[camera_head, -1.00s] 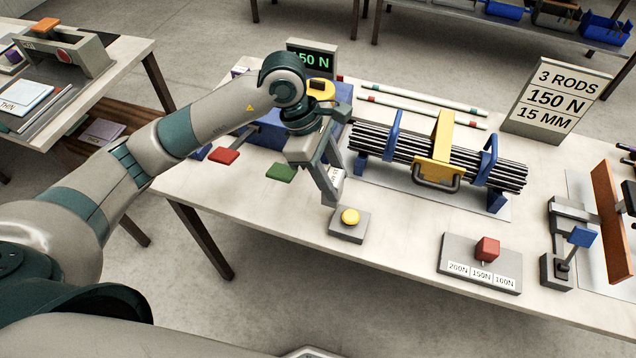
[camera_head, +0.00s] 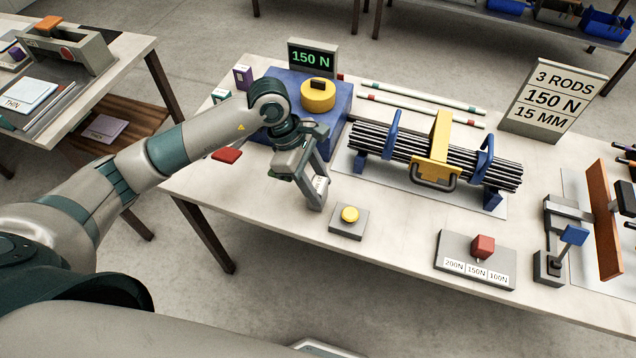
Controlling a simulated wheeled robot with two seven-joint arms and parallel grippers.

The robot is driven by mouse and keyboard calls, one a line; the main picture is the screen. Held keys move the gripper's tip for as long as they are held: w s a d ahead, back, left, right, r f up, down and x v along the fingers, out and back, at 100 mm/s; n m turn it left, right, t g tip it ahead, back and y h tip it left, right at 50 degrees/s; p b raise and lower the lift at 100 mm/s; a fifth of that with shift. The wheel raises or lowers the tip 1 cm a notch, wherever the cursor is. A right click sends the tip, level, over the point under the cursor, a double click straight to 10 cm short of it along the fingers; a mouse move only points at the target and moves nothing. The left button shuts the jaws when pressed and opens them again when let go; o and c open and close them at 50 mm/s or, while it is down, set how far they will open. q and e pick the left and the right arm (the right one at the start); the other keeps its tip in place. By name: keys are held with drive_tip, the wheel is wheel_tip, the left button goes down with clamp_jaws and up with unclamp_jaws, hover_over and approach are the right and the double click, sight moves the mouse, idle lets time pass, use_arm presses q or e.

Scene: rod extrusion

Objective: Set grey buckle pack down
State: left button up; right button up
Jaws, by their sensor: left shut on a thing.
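My left gripper (camera_head: 315,197) hangs fingers down over the near left part of the work table, just behind the grey box with the yellow button. It is shut on a small pack with a white label (camera_head: 320,186), which I take to be the grey buckle pack. The fingers hide most of the pack. I cannot tell whether it touches the table top. My right gripper is not in view.
A blue block with a yellow knob (camera_head: 318,95) stands behind my left gripper. The yellow button box (camera_head: 348,221) stands in front. The black rod bundle (camera_head: 400,150) lies to the right. A red paddle (camera_head: 227,155) is to the left. Bare table lies front-left (camera_head: 240,210).

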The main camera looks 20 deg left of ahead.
use_arm(q)
drive_tip(key=shift+f, duration=0.45)
drive_tip(key=shift+f, duration=0.15)
drive_tip(key=o, duration=1.2)
